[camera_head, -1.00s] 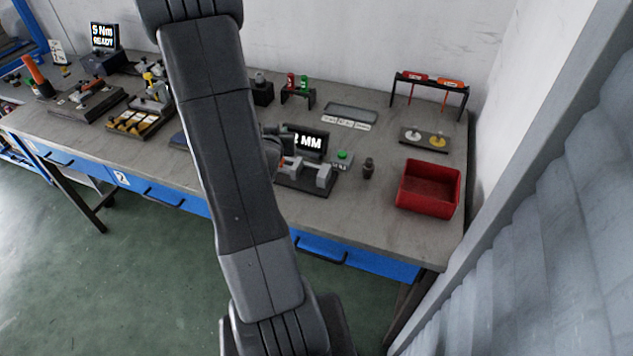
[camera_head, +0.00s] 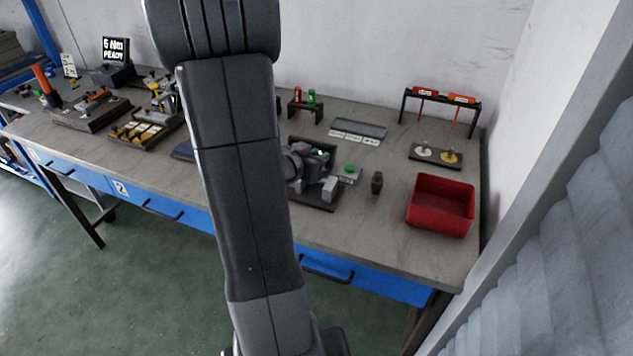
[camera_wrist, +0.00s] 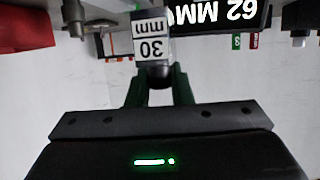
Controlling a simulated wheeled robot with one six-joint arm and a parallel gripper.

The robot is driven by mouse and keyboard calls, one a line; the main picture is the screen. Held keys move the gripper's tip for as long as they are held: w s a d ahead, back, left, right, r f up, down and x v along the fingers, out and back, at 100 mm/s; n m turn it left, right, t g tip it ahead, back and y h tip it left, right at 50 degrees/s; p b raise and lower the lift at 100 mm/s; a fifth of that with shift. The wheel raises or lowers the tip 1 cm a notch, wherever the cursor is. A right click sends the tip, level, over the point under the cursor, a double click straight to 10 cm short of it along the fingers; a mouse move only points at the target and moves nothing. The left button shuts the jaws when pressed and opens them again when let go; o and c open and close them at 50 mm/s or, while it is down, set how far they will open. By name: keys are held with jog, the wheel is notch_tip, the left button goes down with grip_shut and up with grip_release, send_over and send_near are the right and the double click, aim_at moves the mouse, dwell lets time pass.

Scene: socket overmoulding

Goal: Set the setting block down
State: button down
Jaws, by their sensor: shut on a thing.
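The setting block (camera_wrist: 152,48) is a grey block with a white label reading "30 mm", upside down in the wrist view. My gripper (camera_wrist: 155,75) is shut on it, with a dark green finger on each side. My wrist there is over the left part of a dark gauge fixture (camera_head: 318,198) with grey blocks, near the bench front. I cannot tell whether the block touches anything below.
A display (camera_wrist: 220,13) reads "62 MM". A green button box (camera_head: 350,172) and a small dark post (camera_head: 377,182) stand right of the fixture. A red bin (camera_head: 440,222) is farther right. A shallow tray (camera_head: 360,129) lies behind. Bare bench shows in front of the bin.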

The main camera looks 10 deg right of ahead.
jog(key=shift+f+b, duration=0.65)
jog(key=shift+f, duration=1.9)
jog(key=shift+f, duration=0.2)
jog(key=c, duration=1.3)
grip_release()
jog(key=shift+r, duration=0.1)
jog(key=shift+r, duration=0.15)
jog(key=p+v, duration=0.1)
jog(key=v, duration=1.1)
